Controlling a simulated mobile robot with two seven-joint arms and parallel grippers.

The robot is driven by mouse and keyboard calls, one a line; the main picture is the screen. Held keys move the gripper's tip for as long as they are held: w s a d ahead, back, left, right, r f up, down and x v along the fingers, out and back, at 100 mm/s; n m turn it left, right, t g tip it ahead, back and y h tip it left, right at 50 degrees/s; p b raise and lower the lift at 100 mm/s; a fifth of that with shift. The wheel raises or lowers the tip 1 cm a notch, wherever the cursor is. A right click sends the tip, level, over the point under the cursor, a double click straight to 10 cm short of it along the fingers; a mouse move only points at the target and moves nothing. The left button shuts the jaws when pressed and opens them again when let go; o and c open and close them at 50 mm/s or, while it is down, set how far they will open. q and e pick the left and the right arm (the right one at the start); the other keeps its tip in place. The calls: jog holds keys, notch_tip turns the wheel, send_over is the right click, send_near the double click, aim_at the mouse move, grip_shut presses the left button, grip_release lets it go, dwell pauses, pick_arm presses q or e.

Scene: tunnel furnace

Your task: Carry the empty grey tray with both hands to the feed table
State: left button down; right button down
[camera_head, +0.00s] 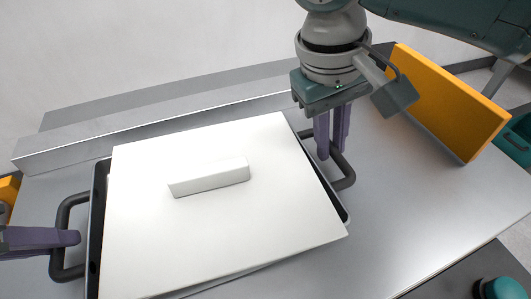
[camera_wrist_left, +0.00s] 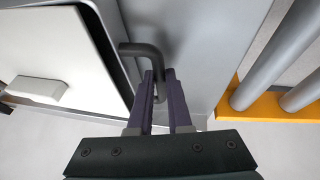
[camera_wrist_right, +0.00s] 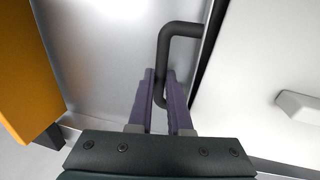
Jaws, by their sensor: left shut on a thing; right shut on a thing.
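The dark grey tray (camera_head: 97,218) lies over a grey metal table, with a white lid-like plate (camera_head: 140,240) covering most of it. A white bar (camera_head: 209,177) stands on the plate. My left gripper (camera_head: 76,238) is shut on the tray's left handle (camera_head: 62,213), which also shows between the fingers in the left wrist view (camera_wrist_left: 157,66). My right gripper (camera_head: 330,156) is shut on the right handle (camera_head: 346,176), also seen in the right wrist view (camera_wrist_right: 163,48). The plate hides the tray's inside. I cannot tell whether the tray touches the table.
The metal table (camera_head: 420,205) has free room right of the tray. A raised metal rail (camera_head: 150,127) runs along its back. An orange panel (camera_head: 445,100) stands at the right. In the left wrist view, grey rollers or pipes (camera_wrist_left: 280,55) sit by an orange frame (camera_wrist_left: 262,118).

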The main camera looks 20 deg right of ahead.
pick_arm(q)
jog(key=c, duration=1.2)
grip_release()
jog(key=shift+d, duration=0.1)
jog(key=shift+c, duration=0.2)
pick_arm(e)
jog(key=c, duration=1.2)
grip_release()
jog(key=shift+a+f, duration=0.1)
jog(key=shift+f, duration=0.05)
jog(key=shift+c, duration=0.2)
pick_arm(q)
jog(key=o, duration=0.4)
pick_arm(e)
jog(key=o, duration=0.4)
jog(key=shift+r, duration=0.35)
pick_arm(q)
jog(key=v, duration=1.2)
pick_arm(e)
notch_tip(320, 180, up, 11)
jog(key=a, duration=0.2)
jog(key=shift+w+a+r, duration=0.1)
